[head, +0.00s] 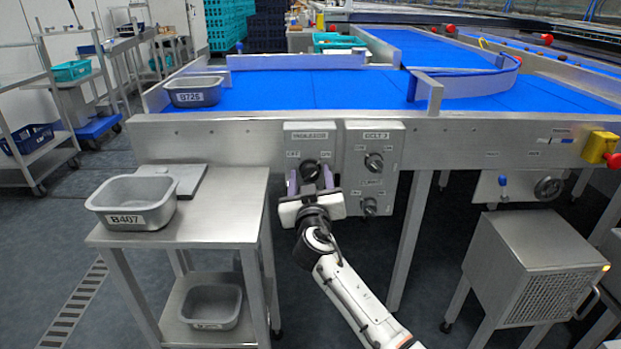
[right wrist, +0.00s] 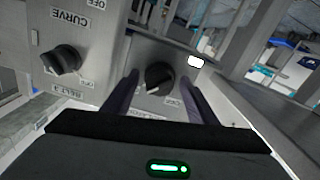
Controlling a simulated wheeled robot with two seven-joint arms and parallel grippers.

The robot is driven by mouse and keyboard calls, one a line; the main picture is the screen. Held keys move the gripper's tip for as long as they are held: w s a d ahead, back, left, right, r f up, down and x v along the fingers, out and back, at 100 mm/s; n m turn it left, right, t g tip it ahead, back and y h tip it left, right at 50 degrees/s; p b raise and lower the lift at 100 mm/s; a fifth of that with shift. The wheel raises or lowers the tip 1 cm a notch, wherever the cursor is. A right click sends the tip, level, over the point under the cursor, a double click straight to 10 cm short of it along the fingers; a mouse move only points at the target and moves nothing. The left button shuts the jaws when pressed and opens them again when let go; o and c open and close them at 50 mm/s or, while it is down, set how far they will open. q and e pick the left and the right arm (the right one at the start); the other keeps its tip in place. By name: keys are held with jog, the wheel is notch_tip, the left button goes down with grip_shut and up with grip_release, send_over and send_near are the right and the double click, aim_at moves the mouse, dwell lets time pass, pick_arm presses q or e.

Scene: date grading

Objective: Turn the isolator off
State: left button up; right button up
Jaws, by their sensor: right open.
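The isolator box (head: 297,137) is a grey panel on the front of the conveyor frame, with a small blurred label on top. Its dark rotary knob (head: 310,169) shows below the label, and also in the right wrist view (right wrist: 158,77). My right gripper (head: 310,179) is open in front of the box, its two purple-grey fingers on either side of the knob. In the right wrist view the knob sits between the fingertips, with gaps seen at both sides; contact cannot be told. My left gripper is not in view.
A second grey panel (head: 356,150) with two dark knobs, labelled BELT 3 and CURVE, stands close to the right. A steel side table (head: 225,215) with a grey tub (head: 130,195) is at the left. The blue conveyor belt (head: 290,90) lies above.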

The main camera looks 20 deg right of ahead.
jog(key=c, duration=1.1)
jog(key=shift+o, duration=0.2)
